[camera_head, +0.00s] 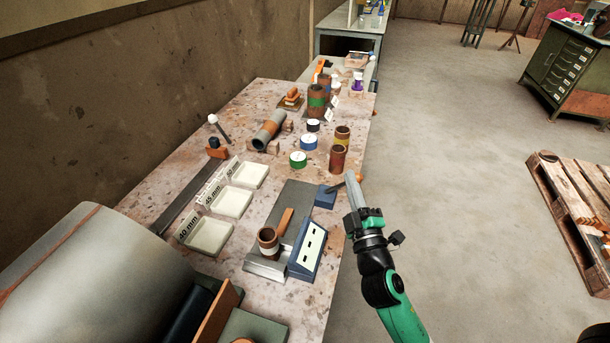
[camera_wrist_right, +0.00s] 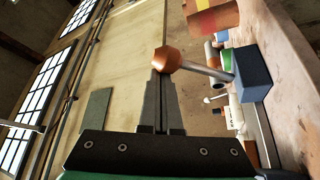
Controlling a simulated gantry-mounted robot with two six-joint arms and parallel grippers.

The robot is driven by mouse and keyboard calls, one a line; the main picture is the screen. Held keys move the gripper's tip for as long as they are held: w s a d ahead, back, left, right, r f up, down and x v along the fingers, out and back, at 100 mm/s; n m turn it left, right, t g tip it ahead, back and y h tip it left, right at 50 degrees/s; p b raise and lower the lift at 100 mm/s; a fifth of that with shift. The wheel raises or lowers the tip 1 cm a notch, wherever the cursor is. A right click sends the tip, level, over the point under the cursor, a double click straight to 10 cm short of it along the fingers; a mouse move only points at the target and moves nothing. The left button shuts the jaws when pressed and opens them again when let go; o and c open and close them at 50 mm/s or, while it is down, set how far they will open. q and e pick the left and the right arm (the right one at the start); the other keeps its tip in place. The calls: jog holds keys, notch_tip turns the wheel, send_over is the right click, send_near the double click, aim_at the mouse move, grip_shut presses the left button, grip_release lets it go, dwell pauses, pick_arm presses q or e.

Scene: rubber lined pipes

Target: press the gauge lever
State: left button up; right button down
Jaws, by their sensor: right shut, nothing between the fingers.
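The gauge lever is a grey rod (camera_wrist_right: 207,70) with an orange-brown ball knob (camera_wrist_right: 166,59), rising at a slant from a blue block (camera_wrist_right: 252,74). In the head view the blue block (camera_head: 325,197) sits at the table's right edge, and the rod points toward my right gripper. My right gripper (camera_head: 350,176) is shut and empty, its fingertips at the knob. In the right wrist view the closed fingertips (camera_wrist_right: 160,76) overlap the knob's lower edge; I cannot tell whether they touch. A blue gauge box (camera_head: 307,250) with a pale panel stands nearer on the table. My left gripper is not in view.
A brown pipe (camera_head: 268,242) stands in a grey metal holder beside the gauge box. Two brown pipes (camera_head: 338,158) stand just beyond the lever. Pale labelled trays (camera_head: 229,201) line the left side. Open floor (camera_head: 450,200) lies right of the table.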

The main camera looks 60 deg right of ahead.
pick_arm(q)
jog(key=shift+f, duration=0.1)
pick_arm(e)
jog(key=shift+s+d+f, duration=0.1)
jog(key=shift+s+f, duration=0.15)
dwell(0.3)
